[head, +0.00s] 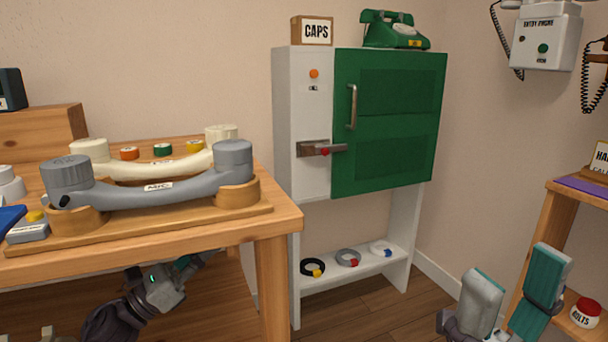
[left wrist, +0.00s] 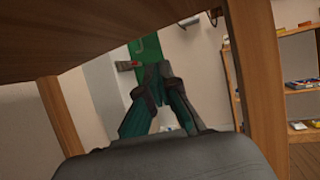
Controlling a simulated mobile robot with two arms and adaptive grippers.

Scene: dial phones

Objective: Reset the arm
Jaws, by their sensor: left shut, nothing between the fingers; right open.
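My left gripper (head: 200,260) is below the wooden table's top, partly hidden by its edge. In the left wrist view its teal fingers (left wrist: 155,72) meet at the tips with nothing between them, under the table. My right gripper (head: 517,278) is at the lower right of the head view, its two teal-padded fingers apart and empty, in front of the right-hand shelf.
The wooden table (head: 270,235) bears a grey handset (head: 150,205) and a cream handset (head: 165,165) on a wooden stand. A table leg stands close to my left gripper. A white cabinet (head: 300,130) with a shut green door (head: 390,120) stands behind; floor is clear before it.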

